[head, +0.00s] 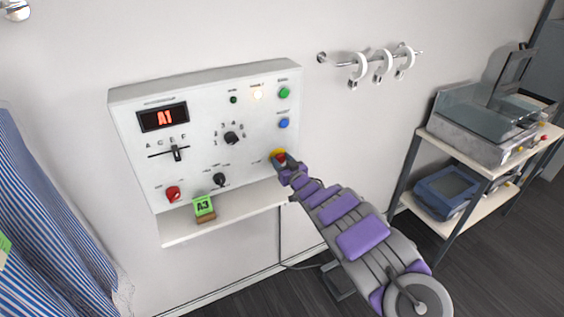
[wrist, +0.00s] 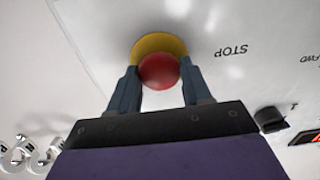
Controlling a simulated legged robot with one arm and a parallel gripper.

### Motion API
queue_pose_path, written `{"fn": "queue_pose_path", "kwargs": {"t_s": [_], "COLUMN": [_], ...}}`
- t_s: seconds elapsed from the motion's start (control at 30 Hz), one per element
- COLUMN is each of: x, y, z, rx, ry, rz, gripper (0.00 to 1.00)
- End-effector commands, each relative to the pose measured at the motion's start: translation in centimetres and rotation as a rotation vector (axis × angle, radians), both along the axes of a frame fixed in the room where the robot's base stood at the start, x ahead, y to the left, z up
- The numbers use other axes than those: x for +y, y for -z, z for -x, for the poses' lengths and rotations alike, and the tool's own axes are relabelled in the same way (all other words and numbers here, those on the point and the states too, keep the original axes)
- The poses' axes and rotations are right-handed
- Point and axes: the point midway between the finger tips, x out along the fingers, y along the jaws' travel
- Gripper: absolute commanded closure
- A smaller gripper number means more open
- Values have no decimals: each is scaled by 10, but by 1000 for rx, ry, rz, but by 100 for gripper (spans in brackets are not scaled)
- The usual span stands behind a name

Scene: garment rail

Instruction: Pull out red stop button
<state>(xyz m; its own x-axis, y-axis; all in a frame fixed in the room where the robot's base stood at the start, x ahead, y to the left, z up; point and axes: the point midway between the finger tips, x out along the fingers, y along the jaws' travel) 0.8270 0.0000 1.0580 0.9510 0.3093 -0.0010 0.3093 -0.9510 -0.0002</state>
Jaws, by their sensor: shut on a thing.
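The red stop button (wrist: 159,71) sits in a yellow ring (wrist: 158,45) on the white control panel, by the printed word STOP. In the head view the button (head: 281,157) is at the panel's lower right, partly hidden by my gripper (head: 282,162). In the wrist view my gripper (wrist: 158,80) has one finger on each side of the red button and is shut on it. The exact contact at the fingertips is hard to see.
The white panel (head: 140,95) has a display reading A1, knobs, a slider and green and blue buttons. A shelf (head: 235,208) below holds a green A3 tag (head: 203,206). A rail with white rings (head: 380,62) is at upper right, a rack (head: 470,152) at right.

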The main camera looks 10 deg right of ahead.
Motion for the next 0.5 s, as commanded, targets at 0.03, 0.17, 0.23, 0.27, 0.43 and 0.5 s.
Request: {"fn": "queue_pose_path", "kwargs": {"t_s": [0.03,0.17,0.23,0.27,0.43,0.5], "x": [-1,-1,-1,-1,-4,-5], "y": [0,0,-1,-1,-1,-1], "z": [0,1,3,4,14,16], "rx": [0,1,1,1,6,3], "ry": [1,1,1,0,1,1], "rz": [0,0,0,-1,1,0], "gripper": [100,100,100,100,100,100]}}
